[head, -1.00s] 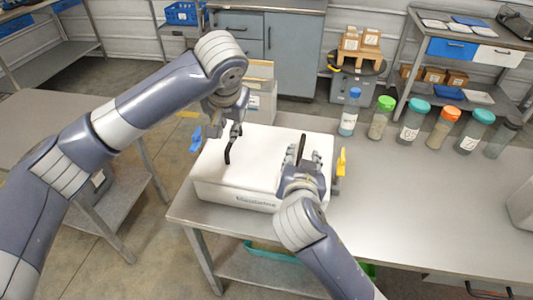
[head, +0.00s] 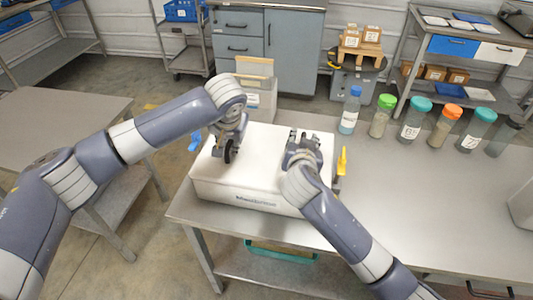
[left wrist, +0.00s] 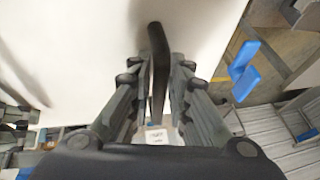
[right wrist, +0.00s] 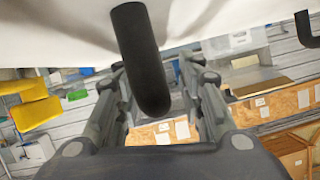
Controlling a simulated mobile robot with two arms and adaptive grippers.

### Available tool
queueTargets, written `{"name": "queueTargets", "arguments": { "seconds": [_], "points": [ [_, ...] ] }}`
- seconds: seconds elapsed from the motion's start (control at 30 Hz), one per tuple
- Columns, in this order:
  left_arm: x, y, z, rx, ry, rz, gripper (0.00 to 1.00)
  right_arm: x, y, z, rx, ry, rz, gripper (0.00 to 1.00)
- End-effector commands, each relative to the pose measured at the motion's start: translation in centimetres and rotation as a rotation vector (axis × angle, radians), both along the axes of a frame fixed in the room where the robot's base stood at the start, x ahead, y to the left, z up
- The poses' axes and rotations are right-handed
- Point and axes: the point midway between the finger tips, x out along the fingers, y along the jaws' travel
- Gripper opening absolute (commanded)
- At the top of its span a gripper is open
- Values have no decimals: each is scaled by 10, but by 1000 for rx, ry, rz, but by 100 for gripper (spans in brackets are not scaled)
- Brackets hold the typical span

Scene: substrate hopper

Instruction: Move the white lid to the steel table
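The white lid (head: 262,172) lies flat on top of a white box (head: 245,200) on the near left of the workbench. It has two black handles. My left gripper (head: 228,148) is low over the lid's left part. In the left wrist view the left handle (left wrist: 158,60) stands between its open fingers, with small gaps beside it. My right gripper (head: 302,142) is low over the lid's right part. In the right wrist view the right handle (right wrist: 140,60) shows between its open fingers, nearer one finger. A bare grey steel table (head: 75,115) stands at the left.
A blue latch (head: 195,141) and a yellow latch (head: 342,160) stick out at the box's sides. Several lidded jars, including a blue-capped bottle (head: 350,110), stand along the workbench's back. The workbench (head: 420,210) is clear right of the box. A floor gap separates it from the left table.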

Motion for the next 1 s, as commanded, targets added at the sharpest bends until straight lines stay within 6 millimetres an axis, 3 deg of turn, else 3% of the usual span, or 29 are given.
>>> {"name": "queueTargets", "arguments": {
  "seconds": [0.13, 0.23, 0.3, 0.73, 1.0],
  "points": [
    [0, 0, 0, 0, 0, 0, 17, 0, 0, 0, 0, 0, 0, 36],
    [0, 0, 0, 0, 0, 0, 0, 0, 0, 0, -1, 0, 0, 15],
    [0, 0, 0, 0, 0, 0, 0, 0, 0, 0, -1, 0, 0, 0],
    [0, 0, 3, -1, -2, 1, 0, 0, 0, 3, 0, -2, 1, 0],
    [1, 0, 19, -1, -3, 0, 0, 0, 0, 18, 0, -2, 1, 0]
  ]
}}
